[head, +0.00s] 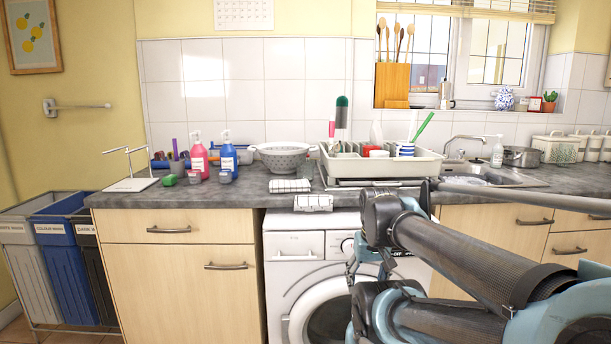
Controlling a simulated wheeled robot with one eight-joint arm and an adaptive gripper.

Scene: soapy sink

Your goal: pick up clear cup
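I cannot make out a clear cup in the head view. The sink (521,174) is at the right of the worktop, and what lies inside it is too small and low-angled to tell. My arm reaches in from the lower right, in front of the washing machine and the right cupboards. A thin dark part that may be my gripper (368,258) shows below the arm's joint, in front of the washing machine's top. Its fingers are too unclear to tell whether they are open or shut. I see nothing held.
A dish rack (428,168) with utensils stands left of the sink. A colander (283,157), pink bottle (200,161) and blue bottle (228,157) stand further left. A pot (523,157) is behind the sink.

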